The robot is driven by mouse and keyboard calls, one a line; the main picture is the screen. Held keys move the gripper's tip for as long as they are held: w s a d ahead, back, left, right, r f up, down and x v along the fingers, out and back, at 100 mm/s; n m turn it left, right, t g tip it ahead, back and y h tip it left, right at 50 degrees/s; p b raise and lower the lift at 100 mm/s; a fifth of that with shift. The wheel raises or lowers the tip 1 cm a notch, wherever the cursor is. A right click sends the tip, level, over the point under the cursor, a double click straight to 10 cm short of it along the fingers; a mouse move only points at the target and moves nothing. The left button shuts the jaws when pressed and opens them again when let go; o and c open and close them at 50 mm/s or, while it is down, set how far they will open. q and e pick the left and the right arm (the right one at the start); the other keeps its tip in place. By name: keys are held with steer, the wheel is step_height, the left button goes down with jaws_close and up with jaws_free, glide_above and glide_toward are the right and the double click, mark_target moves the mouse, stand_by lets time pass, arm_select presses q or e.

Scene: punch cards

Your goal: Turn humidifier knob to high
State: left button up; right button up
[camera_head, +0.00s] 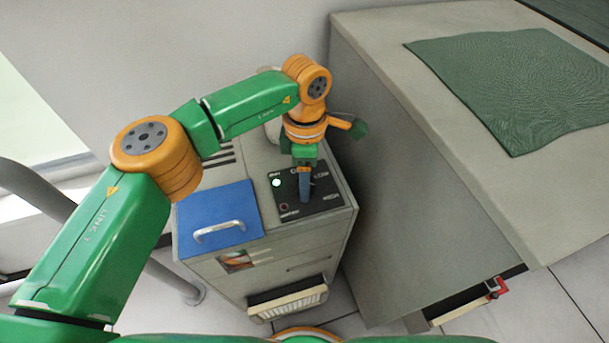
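The humidifier (215,268) is a grey box with a blue lid panel (205,212) and a black control panel (325,205) on its top. The control panel carries small white labels, a lit green lamp (276,183) and a small reddish spot (283,206). My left gripper (305,198) points down over the middle of the control panel, its tip at or just above the surface. It covers the place where the knob would be, so the knob and its setting cannot be made out. Whether the fingers are open or shut is unclear. My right gripper is not in view.
A large grey cabinet (390,180) stands close to the right, higher in the picture, with a green cloth (515,85) on top. An open drawer with a red part (497,287) shows at lower right. A silver handle (220,230) rises from the blue lid.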

arm_select(q)
steer(key=shift+o, duration=0.6)
steer(key=r+p, duration=0.1)
steer(key=r, duration=0.6)
steer(key=shift+w, duration=0.2)
